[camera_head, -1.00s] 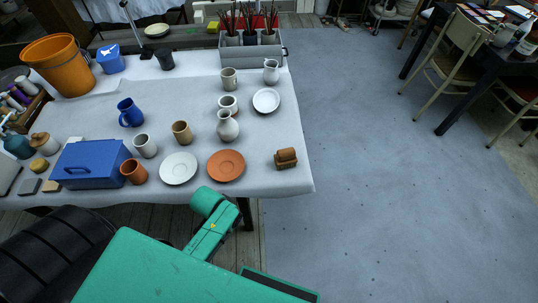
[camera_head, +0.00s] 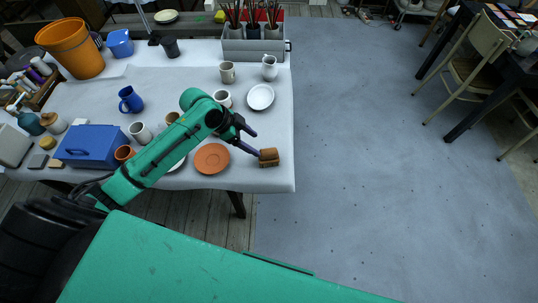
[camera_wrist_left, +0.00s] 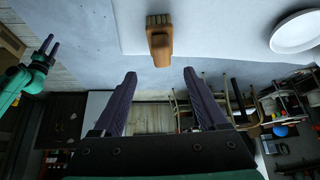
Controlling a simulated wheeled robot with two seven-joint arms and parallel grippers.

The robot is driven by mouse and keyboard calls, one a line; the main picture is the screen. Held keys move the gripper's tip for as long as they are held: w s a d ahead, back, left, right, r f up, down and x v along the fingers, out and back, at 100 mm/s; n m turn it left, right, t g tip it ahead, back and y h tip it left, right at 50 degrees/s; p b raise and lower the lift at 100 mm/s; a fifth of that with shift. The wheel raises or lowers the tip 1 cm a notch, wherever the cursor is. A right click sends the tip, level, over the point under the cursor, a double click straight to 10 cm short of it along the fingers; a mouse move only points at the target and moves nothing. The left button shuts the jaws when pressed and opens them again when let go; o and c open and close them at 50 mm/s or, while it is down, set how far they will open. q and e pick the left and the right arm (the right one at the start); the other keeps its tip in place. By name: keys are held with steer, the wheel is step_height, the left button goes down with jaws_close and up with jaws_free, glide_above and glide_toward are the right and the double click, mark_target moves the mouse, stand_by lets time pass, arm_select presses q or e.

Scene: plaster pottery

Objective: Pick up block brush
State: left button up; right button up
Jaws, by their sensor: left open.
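The block brush (camera_head: 269,158), a brown block with paler bristles, lies near the right front edge of the white-covered table (camera_head: 275,184). My left gripper (camera_head: 256,143) is open and empty just to the left of the brush in the head view, its fingers pointing towards it. In the left wrist view the brush (camera_wrist_left: 160,42) is ahead of the two spread dark fingers (camera_wrist_left: 159,75), centred between them and apart from them. My right gripper (camera_wrist_left: 53,43) shows small at the left of the left wrist view, too small to judge its jaws.
A terracotta plate (camera_head: 212,159) lies left of the brush, and a white plate (camera_head: 260,97) lies farther back. My left arm passes over cups and covers another white plate. A grey holder (camera_head: 254,49) with brushes stands at the back.

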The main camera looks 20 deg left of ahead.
mark_target(268, 151)
arm_select(q)
steer(key=p+x, duration=0.2)
steer(key=x, duration=0.7)
steer(key=shift+w, duration=0.1)
steer(key=shift+w+d+f, duration=0.1)
steer(key=shift+w+f, duration=0.05)
steer(key=shift+f, duration=0.05)
jaws_close()
